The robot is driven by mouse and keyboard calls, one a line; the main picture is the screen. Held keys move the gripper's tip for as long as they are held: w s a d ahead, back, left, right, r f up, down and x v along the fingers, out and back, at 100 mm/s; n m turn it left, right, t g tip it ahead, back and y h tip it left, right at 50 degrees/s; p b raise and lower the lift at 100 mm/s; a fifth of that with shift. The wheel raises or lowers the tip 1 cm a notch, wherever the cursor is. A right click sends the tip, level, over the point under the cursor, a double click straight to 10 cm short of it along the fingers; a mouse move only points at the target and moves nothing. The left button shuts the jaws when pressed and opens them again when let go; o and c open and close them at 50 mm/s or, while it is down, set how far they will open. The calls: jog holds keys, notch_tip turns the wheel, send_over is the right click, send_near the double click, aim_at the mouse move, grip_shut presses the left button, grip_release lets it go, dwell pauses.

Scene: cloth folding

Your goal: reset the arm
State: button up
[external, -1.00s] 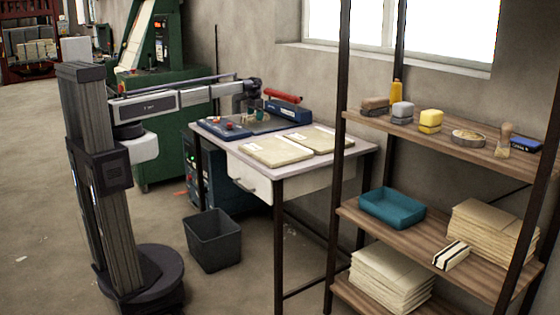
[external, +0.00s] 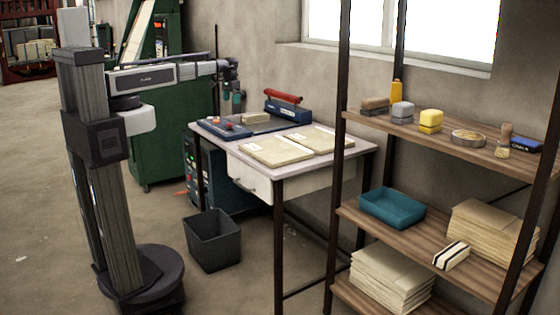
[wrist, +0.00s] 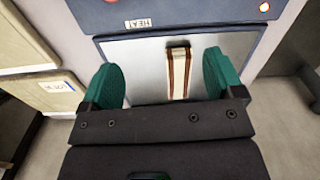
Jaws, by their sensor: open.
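My gripper (external: 231,101) is raised above the left end of the table. In the wrist view my gripper (wrist: 165,82) has its two green fingers spread wide with nothing between them. Below it, a folded cloth (wrist: 178,72), cream with brown stripes, lies on the grey plate of a blue heat press; the cloth also shows in the external view (external: 256,119). The gripper is apart from the cloth.
The blue press (external: 288,108) with a red handle stands on the table (external: 330,165). Two flat cream stacks (external: 275,152) lie at its front. A shelf rack (external: 440,135) stands at the right, and a dark bin (external: 213,240) is on the floor.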

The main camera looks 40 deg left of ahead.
jog(key=s+n, duration=0.1)
jog(key=s, duration=1.6)
jog(key=shift+s, duration=0.25)
